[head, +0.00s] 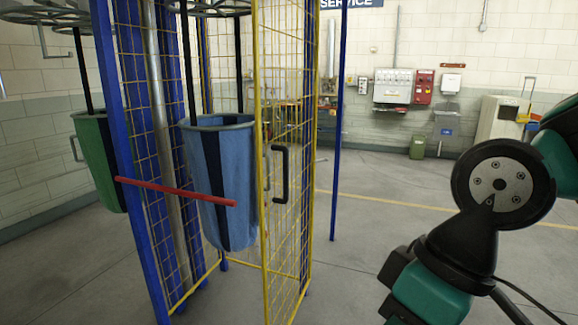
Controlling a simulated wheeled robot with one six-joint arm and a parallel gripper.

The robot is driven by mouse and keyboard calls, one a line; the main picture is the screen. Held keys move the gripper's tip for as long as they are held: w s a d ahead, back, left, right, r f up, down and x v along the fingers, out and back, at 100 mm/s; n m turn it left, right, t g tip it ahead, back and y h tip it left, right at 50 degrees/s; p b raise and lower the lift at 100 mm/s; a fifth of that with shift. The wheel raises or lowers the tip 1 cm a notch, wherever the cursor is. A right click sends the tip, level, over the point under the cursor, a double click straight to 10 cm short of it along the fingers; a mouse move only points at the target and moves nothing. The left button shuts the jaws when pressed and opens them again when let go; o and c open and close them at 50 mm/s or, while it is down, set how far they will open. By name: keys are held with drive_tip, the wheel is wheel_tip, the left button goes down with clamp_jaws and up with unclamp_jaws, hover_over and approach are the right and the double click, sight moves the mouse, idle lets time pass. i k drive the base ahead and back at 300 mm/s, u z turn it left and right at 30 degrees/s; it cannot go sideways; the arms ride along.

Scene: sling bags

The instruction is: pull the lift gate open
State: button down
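The lift gate (293,225) is a yellow-framed wire mesh panel left of the picture's middle, seen at a steep angle. A black D-shaped handle (285,174) sits on it, with a greyer handle part just to its left. I cannot tell whether the gate is fully shut or ajar. A blue sling bag (226,165) with a dark stripe hangs behind the mesh edge. A green bag (97,160) hangs farther left. My teal and black arm fills the right side, well apart from the handle; no gripper fingers show.
A red bar (175,192) crosses in front of the blue post (140,200) and the blue bag. Another blue post (338,120) stands right of the gate. Bare floor (360,265) lies between gate and my arm. Wall boxes and a green bin (417,147) are far back.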

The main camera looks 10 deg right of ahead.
sight(255, 10)
drive_tip(key=z, duration=0.05)
drive_tip(key=i, duration=1.05)
drive_tip(key=z, duration=0.3)
